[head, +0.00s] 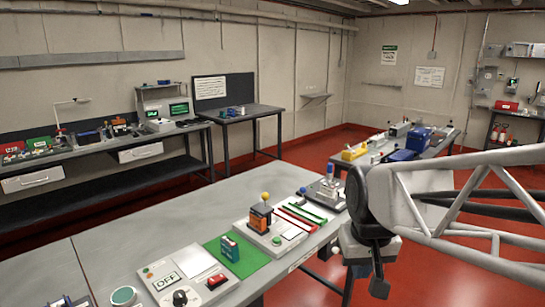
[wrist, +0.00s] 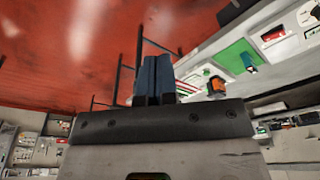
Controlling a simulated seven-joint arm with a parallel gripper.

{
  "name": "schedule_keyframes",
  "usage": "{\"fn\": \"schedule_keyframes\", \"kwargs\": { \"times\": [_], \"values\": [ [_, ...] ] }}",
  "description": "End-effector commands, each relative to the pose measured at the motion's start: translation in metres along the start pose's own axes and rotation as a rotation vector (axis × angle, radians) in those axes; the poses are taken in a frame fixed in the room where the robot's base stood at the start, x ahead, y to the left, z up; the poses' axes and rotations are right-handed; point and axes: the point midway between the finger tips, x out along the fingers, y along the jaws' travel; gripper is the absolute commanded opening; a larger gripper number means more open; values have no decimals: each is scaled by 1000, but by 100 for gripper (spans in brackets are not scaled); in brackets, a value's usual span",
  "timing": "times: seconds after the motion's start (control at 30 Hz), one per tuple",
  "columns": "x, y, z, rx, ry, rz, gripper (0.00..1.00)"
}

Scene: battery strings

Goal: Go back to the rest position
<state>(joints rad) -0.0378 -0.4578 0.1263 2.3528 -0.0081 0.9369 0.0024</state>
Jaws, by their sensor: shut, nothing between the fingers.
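My gripper (head: 379,288) hangs at the right of the head view, beside the near bench's right edge and over the red floor. It points down and is apart from the bench items. In the wrist view its two dark fingers (wrist: 155,78) are together with nothing between them. My pale lattice arm comes in from the right side of the head view.
Other benches stand behind; red floor (head: 240,168) lies open between.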

Motion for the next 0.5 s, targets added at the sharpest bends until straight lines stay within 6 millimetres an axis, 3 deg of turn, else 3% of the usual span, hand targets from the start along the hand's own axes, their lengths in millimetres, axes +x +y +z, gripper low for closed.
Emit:
{"fn": "schedule_keyframes", "kwargs": {
  "times": [0.3,0.5],
  "values": [
    [-2,10,76,40,34,8,0],
    [0,13,102,55,47,11,0]
  ]
}}
